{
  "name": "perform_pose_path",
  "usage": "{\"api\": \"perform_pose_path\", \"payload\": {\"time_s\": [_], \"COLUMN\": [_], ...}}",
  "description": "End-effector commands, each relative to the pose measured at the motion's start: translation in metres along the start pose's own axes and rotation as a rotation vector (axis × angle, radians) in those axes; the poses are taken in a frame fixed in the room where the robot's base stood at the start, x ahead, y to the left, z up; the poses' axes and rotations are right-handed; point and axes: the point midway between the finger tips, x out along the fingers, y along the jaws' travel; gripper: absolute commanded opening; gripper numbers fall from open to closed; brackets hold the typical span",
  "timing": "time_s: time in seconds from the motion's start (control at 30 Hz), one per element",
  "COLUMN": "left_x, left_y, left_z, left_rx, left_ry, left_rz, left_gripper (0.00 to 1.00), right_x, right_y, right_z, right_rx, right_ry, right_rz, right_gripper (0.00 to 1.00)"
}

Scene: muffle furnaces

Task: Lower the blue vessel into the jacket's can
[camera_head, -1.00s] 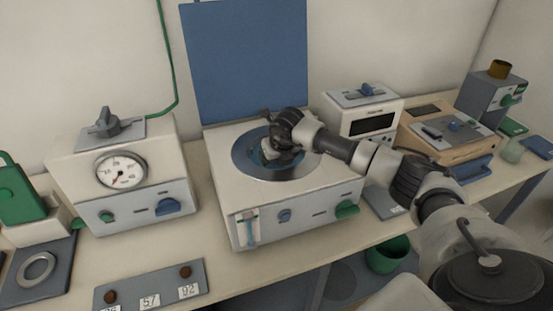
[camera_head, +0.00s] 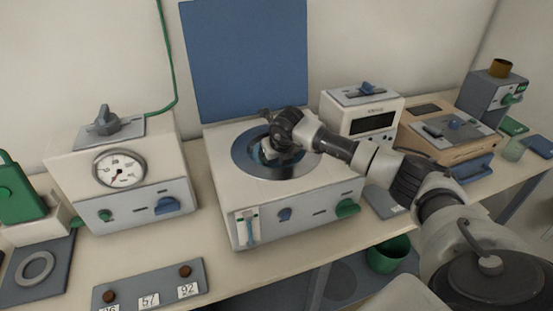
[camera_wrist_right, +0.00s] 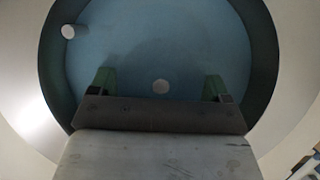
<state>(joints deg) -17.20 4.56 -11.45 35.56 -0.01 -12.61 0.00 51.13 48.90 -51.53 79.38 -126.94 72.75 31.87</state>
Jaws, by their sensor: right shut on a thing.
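The jacket (camera_head: 300,200) is a cream box with a grey front in the middle of the bench, its blue lid (camera_head: 248,60) raised behind it. A shiny ring (camera_head: 245,163) surrounds its round top opening. My right gripper (camera_head: 270,151) points down at this opening, its wrist covering part of it. In the right wrist view the blue vessel (camera_wrist_right: 160,45) is a broad blue round surface within a dark green ring (camera_wrist_right: 262,60). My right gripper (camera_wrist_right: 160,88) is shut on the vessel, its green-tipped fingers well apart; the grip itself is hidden. My left gripper is not in view.
A cream box with a dial (camera_head: 119,170) stands left of the jacket. A box with a dark display (camera_head: 372,122) and a tan device (camera_head: 450,140) stand to the right. A plate with number labels (camera_head: 150,287) lies in front. A green pot (camera_head: 388,254) is below right.

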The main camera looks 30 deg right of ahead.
Motion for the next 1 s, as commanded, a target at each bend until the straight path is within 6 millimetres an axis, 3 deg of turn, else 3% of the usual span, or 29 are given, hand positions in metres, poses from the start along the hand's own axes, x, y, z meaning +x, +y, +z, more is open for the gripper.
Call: {"api": "perform_pose_path", "payload": {"time_s": [1.0], "left_x": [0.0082], "left_y": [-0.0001], "left_z": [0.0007], "left_rx": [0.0], "left_ry": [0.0], "left_rz": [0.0], "left_gripper": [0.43], "right_x": [0.0056], "right_y": [0.0001], "right_z": [-0.0012], "right_rx": [0.001], "right_ry": [-0.005], "right_rz": [0.001], "right_gripper": [0.38]}}
